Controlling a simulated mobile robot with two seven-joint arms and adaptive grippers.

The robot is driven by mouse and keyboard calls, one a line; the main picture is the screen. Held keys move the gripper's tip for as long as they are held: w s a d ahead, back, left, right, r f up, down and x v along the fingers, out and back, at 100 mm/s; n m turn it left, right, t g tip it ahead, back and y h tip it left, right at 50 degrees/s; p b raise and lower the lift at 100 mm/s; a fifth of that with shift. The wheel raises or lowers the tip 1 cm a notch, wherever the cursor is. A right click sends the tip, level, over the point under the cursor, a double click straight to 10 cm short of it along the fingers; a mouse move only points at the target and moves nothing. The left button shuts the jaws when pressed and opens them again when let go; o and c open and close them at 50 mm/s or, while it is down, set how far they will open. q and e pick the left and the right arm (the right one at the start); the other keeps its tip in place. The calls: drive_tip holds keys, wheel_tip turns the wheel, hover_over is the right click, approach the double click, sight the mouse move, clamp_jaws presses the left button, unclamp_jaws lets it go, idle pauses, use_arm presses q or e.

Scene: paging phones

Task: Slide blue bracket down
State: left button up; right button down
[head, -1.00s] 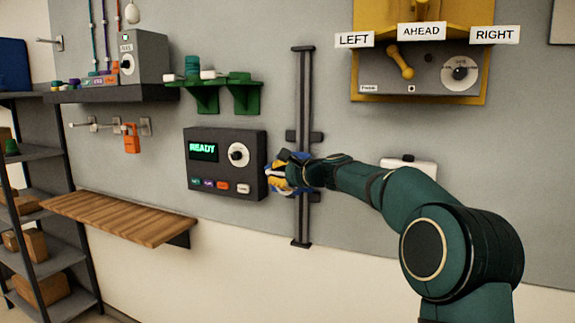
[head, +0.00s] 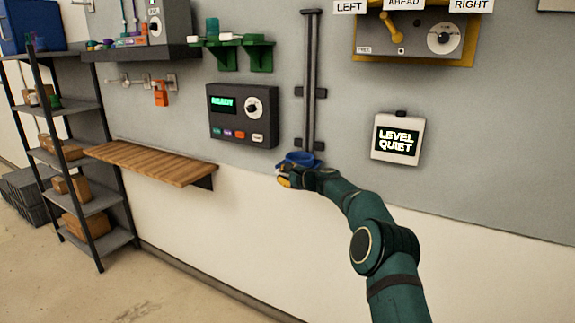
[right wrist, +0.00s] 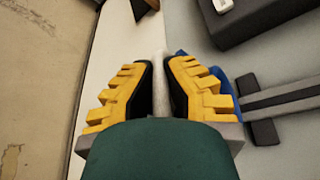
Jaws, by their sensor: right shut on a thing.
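The blue bracket (head: 300,157) sits at the lower end of the dark vertical rail (head: 310,70) on the grey wall panel. My right gripper (head: 284,178), with yellow fingers, is at the bracket's lower front side. In the right wrist view, its fingers (right wrist: 159,75) are closed around a pale rod-like piece (right wrist: 159,42), which seems to belong to the bracket. Part of the blue bracket (right wrist: 222,86) shows behind the right finger, beside the rail (right wrist: 285,95). The fingers hide much of the bracket. My left gripper is not in view.
A dark panel reading READY (head: 243,116) is left of the rail. A white box reading LEVEL QUIET (head: 397,138) is to the right. A wooden shelf (head: 150,160) juts out at lower left. The wall below the bracket is clear.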

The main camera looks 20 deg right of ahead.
drive_tip(key=shift+f, duration=0.85)
drive_tip(key=c, duration=0.9)
unclamp_jaws()
drive_tip(key=shift+w+f, duration=0.15)
drive_tip(key=shift+f, duration=0.05)
drive_tip(key=shift+c, duration=0.2)
drive_tip(key=shift+r, duration=0.25)
drive_tip(key=shift+s+d, duration=0.4)
drive_tip(key=shift+s, duration=0.05)
drive_tip(key=v, duration=1.1)
drive_tip(key=shift+a, duration=0.15)
